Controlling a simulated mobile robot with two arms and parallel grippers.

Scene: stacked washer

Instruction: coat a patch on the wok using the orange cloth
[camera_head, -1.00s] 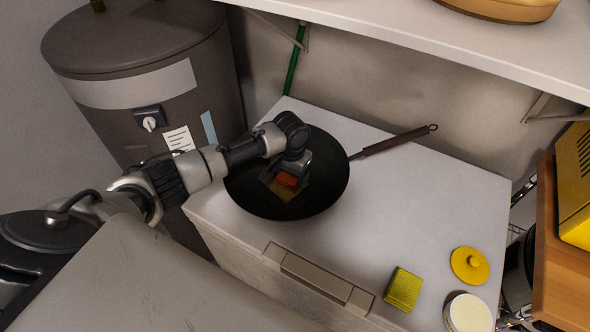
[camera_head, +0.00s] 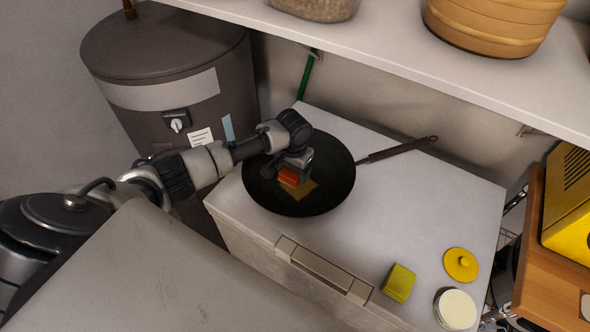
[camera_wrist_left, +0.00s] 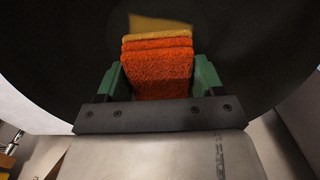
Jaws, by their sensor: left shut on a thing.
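The black wok (camera_head: 262,190) lies on a white chest-like top, its brown handle pointing to the far right. A tan-brown square patch (camera_head: 303,193) shows on the wok's inner surface; its upper part also shows in the left wrist view (camera_wrist_left: 155,22). My left gripper (camera_head: 293,170) is inside the wok, shut on the folded orange cloth (camera_head: 288,178). In the left wrist view the cloth (camera_wrist_left: 158,75) sits between green fingers, its tan-yellow far edge beside the patch. I cannot tell whether cloth and wok touch. My right gripper is not in view.
A yellow block (camera_head: 398,283), a yellow knobbed lid (camera_head: 461,264) and an open white jar (camera_head: 455,309) stand at the front right of the white top (camera_head: 420,210). A shelf (camera_head: 400,60) overhangs the back. A grey tank (camera_head: 165,60) stands at left.

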